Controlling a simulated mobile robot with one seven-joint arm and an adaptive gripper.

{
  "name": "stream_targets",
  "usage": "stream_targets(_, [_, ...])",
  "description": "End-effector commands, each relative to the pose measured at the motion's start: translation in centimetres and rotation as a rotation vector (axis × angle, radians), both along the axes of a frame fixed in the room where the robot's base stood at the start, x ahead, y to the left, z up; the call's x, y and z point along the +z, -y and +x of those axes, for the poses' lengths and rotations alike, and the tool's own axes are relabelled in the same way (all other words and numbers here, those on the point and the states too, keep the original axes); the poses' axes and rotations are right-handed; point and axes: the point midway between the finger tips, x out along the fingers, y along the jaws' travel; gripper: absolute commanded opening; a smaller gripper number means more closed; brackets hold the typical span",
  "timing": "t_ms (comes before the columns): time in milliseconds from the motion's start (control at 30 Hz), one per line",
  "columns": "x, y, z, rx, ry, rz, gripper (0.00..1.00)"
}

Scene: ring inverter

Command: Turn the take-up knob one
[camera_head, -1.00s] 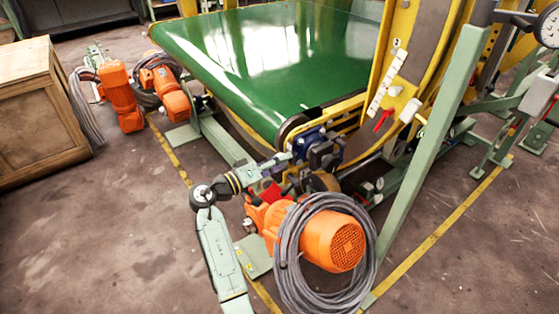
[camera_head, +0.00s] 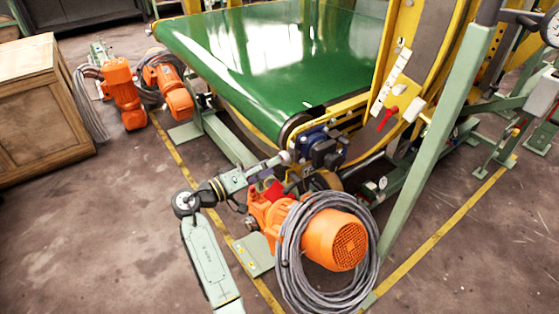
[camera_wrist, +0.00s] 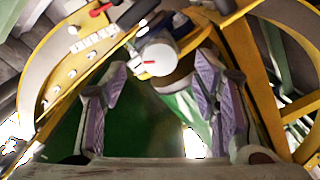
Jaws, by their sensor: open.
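A pale round knob (camera_wrist: 158,58) with a red mark on its face shows in the wrist view, which I take for the take-up knob. My gripper (camera_wrist: 164,78) is open, with one finger on each side of the knob's lower part in the picture. I cannot tell whether the knob lies between the pads or just beyond them; no contact is visible. In the head view my gripper (camera_head: 272,163) is at the near corner of the green belt, by a dark blue bearing block (camera_head: 320,147). It is too small there to tell the knob apart.
An orange motor (camera_head: 335,240) with coiled grey cable stands just below my gripper. The green belt (camera_head: 270,60) fills the back. A yellow frame with a red lever (camera_head: 387,116) and a green post (camera_head: 440,140) stand to the right. Bare floor lies left, before a wooden cabinet (camera_head: 40,110).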

Motion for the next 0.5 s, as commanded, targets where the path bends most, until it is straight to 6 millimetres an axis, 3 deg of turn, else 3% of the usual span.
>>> stream_targets(233, [0.0,-4.0,-2.9,0.003,0.001,0.001,0.55])
stream_targets(500, [0.0,-5.6,-4.1,-0.001,0.0,0.0,0.55])
